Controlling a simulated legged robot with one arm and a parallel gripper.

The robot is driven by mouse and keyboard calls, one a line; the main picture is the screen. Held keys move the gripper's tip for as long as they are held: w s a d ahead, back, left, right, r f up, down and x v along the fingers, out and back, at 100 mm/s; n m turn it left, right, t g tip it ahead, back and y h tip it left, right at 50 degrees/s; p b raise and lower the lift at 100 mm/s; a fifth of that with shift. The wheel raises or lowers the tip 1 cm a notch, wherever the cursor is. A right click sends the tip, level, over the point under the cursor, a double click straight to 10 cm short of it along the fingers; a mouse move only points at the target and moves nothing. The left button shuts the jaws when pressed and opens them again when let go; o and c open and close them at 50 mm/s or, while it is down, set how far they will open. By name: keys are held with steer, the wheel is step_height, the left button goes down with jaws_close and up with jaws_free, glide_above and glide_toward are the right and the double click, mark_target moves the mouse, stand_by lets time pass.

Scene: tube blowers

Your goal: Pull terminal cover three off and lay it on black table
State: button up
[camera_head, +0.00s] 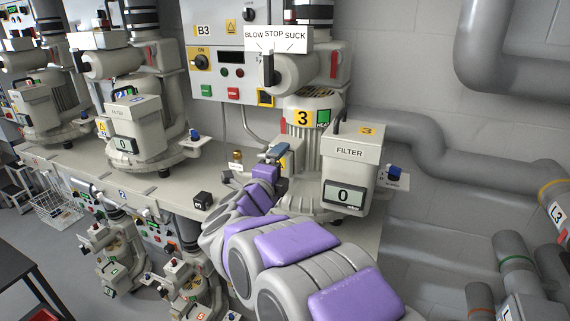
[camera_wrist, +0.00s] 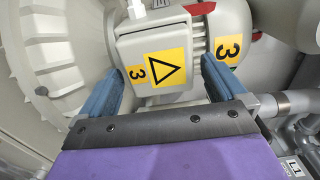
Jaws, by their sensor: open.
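Terminal cover three (camera_wrist: 157,45) is a light grey box with a yellow 3 and a yellow warning triangle, seated on the side of blower three (camera_head: 316,105). In the wrist view my gripper (camera_wrist: 163,72) is open, its blue fingers on either side of the cover. A narrow gap shows at the left finger; I cannot tell whether the right one touches. In the head view my gripper (camera_head: 278,153) is at the blower's left side and mostly hides the cover. The black table (camera_head: 25,268) is at the lower left edge, partly out of view.
The filter box (camera_head: 349,165) stands close right of my gripper. A small black block (camera_head: 202,200) and a brass fitting (camera_head: 237,160) sit on the grey bench (camera_head: 180,185). Blower two (camera_head: 134,125) is farther left.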

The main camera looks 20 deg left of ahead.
steer(key=a, duration=0.2)
steer(key=shift+a+f, duration=0.4)
steer(key=d, duration=0.3)
steer(key=shift+r, duration=0.3)
steer(key=c, duration=0.6)
steer(key=shift+a, duration=0.3)
steer(key=c, duration=0.3)
steer(key=shift+a+f, duration=0.25)
steer(key=shift+a, duration=0.75)
steer(key=c, duration=0.5)
steer(key=s+d, duration=0.1)
steer(key=s, duration=0.5)
steer(key=shift+r+b, duration=0.15)
steer(key=shift+b, duration=0.25)
